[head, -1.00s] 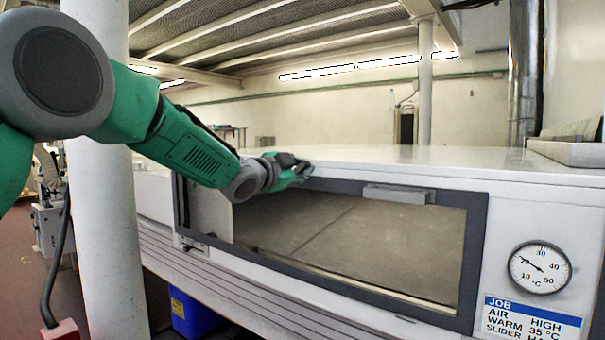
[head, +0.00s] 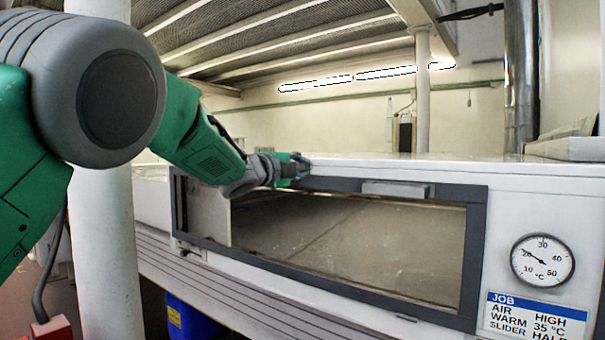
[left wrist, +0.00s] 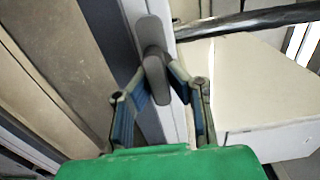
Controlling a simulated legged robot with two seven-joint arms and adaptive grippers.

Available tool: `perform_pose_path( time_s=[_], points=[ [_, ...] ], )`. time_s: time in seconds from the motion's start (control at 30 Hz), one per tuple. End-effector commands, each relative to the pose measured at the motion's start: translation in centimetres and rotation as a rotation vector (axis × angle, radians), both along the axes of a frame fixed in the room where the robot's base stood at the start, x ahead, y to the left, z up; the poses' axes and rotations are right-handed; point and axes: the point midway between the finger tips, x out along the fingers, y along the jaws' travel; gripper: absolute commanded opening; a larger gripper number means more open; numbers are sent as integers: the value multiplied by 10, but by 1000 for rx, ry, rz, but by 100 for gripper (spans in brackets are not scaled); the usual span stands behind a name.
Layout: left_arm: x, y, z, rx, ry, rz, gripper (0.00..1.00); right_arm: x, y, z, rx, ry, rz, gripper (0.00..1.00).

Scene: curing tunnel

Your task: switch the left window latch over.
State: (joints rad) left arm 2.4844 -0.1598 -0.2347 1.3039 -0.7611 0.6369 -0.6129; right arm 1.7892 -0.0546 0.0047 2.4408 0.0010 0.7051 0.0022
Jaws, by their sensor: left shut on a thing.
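The left window latch (left wrist: 153,50) is a grey rounded handle on the dark window frame (left wrist: 112,50) in the left wrist view. It lies roughly along the frame, at a slight angle to it. My left gripper (left wrist: 160,75) has its two fingers closed in on the latch from both sides. In the head view my left gripper (head: 293,168) is at the top edge of the window frame (head: 340,187), left of its middle, and hides the latch there. My right gripper is in neither view.
A grey bar (head: 396,190) sits on the frame's top edge, right of my left gripper. A small fitting (head: 187,250) is at the lower left. A dial (head: 542,260) and a job sign (head: 535,318) are at the right. A white pillar (head: 105,240) stands at the left.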

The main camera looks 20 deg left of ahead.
Motion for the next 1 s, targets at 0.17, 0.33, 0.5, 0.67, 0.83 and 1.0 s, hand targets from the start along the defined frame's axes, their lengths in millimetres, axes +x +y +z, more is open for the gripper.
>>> perform_pose_path(
  time_s=[0.17, 0.33, 0.5, 0.67, 0.83, 1.0],
  points=[
    [0, -2, -6, 23, 1, -3, 0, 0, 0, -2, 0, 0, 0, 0],
    [0, -2, -7, 27, 2, -2, 0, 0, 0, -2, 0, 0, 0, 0],
    [1, -2, -8, 28, 4, -2, 0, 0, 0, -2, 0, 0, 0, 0],
    [1, -1, -8, 27, 4, -1, 34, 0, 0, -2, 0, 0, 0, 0],
    [1, -1, -6, 25, 1, 0, 34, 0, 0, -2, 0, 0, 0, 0],
    [-2, 1, -4, 24, -1, 0, 34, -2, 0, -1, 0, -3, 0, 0]
  ],
)
